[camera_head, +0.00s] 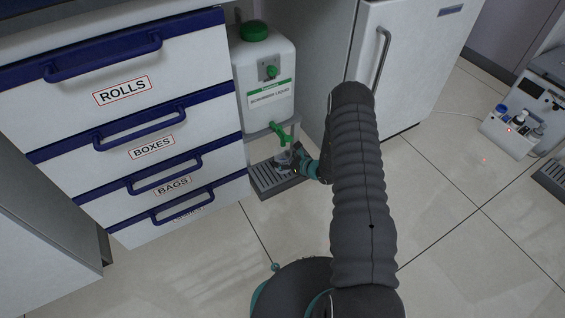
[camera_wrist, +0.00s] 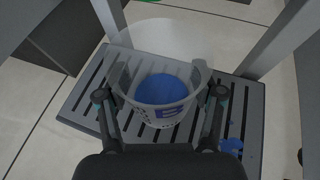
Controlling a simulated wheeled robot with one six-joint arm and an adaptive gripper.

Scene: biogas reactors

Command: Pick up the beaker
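The beaker (camera_wrist: 172,112) is clear, with blue liquid in it and markings on its side. It stands upright on a slatted grey drip tray (camera_wrist: 83,85). In the head view the beaker (camera_head: 283,160) shows small, under the green tap. My gripper (camera_wrist: 160,95) has one finger on each side of the beaker, spread apart; no clear grip on the glass shows. In the head view my gripper (camera_head: 298,163) is low beside the beaker, partly hidden by my arm.
A white liquid container (camera_head: 266,85) with a green cap and green tap (camera_head: 284,133) stands on a frame above the tray. A drawer cabinet (camera_head: 130,120) is left, a white fridge-like cabinet (camera_head: 405,60) right. Blue spots (camera_wrist: 232,146) lie on the tray. Tiled floor is open in front.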

